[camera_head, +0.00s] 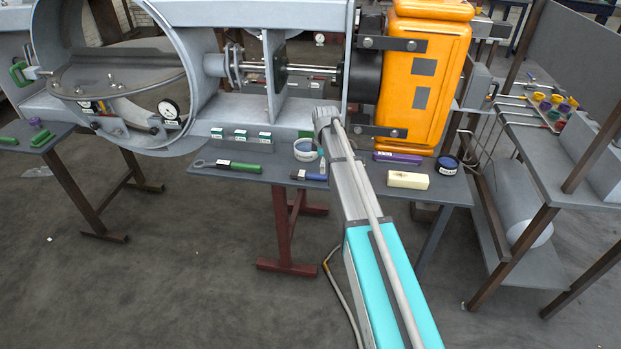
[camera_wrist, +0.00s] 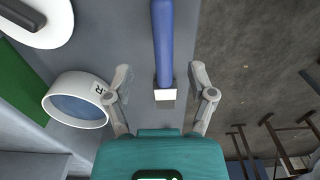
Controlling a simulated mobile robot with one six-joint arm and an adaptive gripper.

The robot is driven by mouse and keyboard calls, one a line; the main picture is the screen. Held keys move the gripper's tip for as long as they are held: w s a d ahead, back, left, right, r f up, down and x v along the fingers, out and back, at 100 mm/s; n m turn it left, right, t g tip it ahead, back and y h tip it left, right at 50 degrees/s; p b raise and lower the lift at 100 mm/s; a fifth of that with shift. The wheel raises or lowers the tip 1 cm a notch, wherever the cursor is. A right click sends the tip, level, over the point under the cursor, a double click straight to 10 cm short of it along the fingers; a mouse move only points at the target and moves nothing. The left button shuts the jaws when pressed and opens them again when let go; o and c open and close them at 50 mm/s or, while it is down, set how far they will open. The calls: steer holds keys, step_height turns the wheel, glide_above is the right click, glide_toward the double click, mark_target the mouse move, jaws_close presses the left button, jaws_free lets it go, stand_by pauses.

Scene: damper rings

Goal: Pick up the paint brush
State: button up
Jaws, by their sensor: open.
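The paint brush has a blue handle (camera_head: 316,177), a dark collar and a small pale tip. It lies near the front edge of the grey bench, left of my arm. In the wrist view the brush (camera_wrist: 163,45) runs down from the top edge, its pale tip between my fingers in the picture. My gripper (camera_wrist: 161,75) is open, with a finger on each side of the brush and a visible gap to both. I cannot tell how high the fingers are above it. In the head view my arm hides the gripper.
A white round container (camera_head: 305,150) stands close behind the brush; it also shows in the wrist view (camera_wrist: 75,100). A green-handled tool (camera_head: 238,166) lies left. A purple item (camera_head: 398,158), cream block (camera_head: 407,180) and dark blue tin (camera_head: 447,165) lie right.

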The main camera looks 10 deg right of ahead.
mark_target(313, 176)
steer(key=shift+s+f+b, duration=0.1)
steer(key=shift+f+b, duration=2)
steer(key=shift+f, duration=0.2)
jaws_close()
